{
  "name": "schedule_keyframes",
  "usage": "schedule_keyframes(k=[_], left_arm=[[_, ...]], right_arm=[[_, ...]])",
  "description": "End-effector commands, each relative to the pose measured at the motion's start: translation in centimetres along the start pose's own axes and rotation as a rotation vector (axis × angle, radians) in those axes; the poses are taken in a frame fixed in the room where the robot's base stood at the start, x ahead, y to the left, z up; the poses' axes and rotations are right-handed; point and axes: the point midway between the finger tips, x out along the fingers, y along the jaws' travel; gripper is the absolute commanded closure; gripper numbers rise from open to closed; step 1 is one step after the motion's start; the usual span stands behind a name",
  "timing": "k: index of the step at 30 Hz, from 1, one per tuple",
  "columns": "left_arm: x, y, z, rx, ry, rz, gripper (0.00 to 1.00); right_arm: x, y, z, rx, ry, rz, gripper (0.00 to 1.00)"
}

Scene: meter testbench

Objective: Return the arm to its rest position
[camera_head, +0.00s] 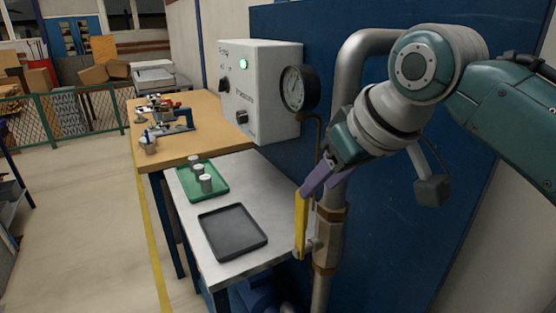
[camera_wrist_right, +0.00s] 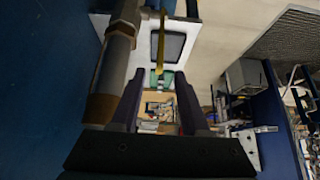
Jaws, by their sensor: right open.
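My right arm comes in from the right in the head view, and its gripper (camera_head: 318,180) hangs beside the upper end of a yellow valve lever (camera_head: 301,224). The lever points upward beside a vertical pipe (camera_head: 329,235). In the right wrist view the two purple fingers stand apart with a clear gap between them, and the gripper (camera_wrist_right: 159,75) holds nothing. The lever also shows beyond the fingertips in that view (camera_wrist_right: 161,38). Whether a finger touches the lever I cannot tell. My left gripper is not in view.
A grey bench (camera_head: 268,192) bears an empty dark tray (camera_head: 233,232) and a green tray (camera_head: 212,168) with several small white-topped cylinders. A white control box (camera_head: 262,85) with a green light and a round gauge (camera_head: 294,88) is at the blue wall panel. Floor at left is clear.

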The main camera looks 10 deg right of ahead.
Motion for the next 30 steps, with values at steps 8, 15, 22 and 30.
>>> schedule_keyframes(k=[8, 15, 22, 30], left_arm=[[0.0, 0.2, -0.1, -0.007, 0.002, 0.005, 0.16], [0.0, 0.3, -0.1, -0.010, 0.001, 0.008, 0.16], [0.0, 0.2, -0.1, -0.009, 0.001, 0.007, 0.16], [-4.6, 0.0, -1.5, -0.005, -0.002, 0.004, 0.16]], right_arm=[[-0.1, -3.6, 9.2, 0.013, -0.080, -0.025, 0.55], [-4.4, -5.5, 19.8, 0.076, -0.183, 0.015, 0.55], [-9.0, -5.7, 25.6, 0.129, -0.261, 0.075, 0.55], [-15.4, -5.5, 25.0, 0.150, -0.296, 0.113, 0.55]])
